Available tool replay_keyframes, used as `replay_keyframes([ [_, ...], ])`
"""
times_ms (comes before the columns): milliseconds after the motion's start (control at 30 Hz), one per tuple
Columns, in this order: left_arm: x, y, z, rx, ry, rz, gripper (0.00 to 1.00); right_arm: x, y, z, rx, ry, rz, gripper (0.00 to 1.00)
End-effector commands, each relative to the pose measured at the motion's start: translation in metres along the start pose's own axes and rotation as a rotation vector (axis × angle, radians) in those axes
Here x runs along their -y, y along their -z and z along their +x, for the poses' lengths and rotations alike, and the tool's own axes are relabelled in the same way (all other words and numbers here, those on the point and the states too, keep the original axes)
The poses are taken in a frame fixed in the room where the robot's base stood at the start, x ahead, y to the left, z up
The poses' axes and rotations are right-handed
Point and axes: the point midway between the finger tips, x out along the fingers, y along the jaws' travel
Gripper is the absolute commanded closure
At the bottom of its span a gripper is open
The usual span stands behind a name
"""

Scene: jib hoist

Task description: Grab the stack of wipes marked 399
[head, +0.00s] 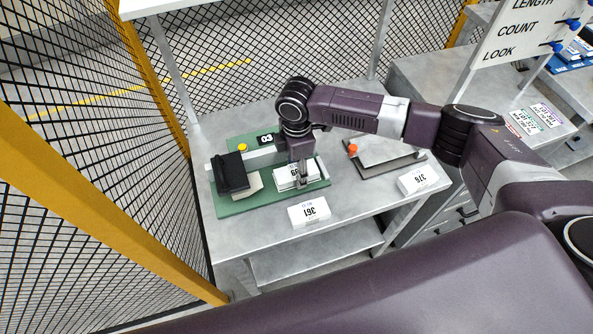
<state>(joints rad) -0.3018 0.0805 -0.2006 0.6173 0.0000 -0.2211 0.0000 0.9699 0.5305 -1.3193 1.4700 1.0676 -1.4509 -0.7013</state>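A white stack of wipes (284,178) lies on the green board (240,207) on the grey table. Its printed number is partly hidden by my gripper; the visible digits look like 99. My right gripper (302,180) comes in from the right and points down at this stack, with a finger against or just in front of it. Whether the fingers are closed on the stack cannot be told. Other white stacks are the one marked 361 (309,211) at the table's front and the one marked 376 (418,178) at its right. My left gripper is not in view.
A black block (231,172) sits on the green board's left side, near a yellow knob (242,147) and a 03 tag (266,139). A grey plate (388,158) with an orange knob (352,149) lies right. Mesh fencing with a yellow post (110,210) stands left.

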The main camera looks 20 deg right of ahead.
Motion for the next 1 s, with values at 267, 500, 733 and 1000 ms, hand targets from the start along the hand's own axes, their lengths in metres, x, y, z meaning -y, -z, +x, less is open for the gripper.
replay_keyframes([
  [267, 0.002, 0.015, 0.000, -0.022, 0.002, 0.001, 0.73, 0.000, 0.000, 0.000, -0.001, 0.000, 0.000, 0.67],
  [500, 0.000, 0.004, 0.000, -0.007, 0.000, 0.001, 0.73, 0.000, 0.001, 0.000, -0.001, 0.000, 0.000, 0.89],
  [733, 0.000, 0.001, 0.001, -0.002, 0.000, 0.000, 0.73, 0.000, 0.001, -0.002, -0.001, -0.001, 0.000, 0.89],
  [1000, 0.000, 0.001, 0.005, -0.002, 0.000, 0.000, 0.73, -0.001, 0.001, -0.027, -0.003, -0.003, 0.000, 0.89],
])
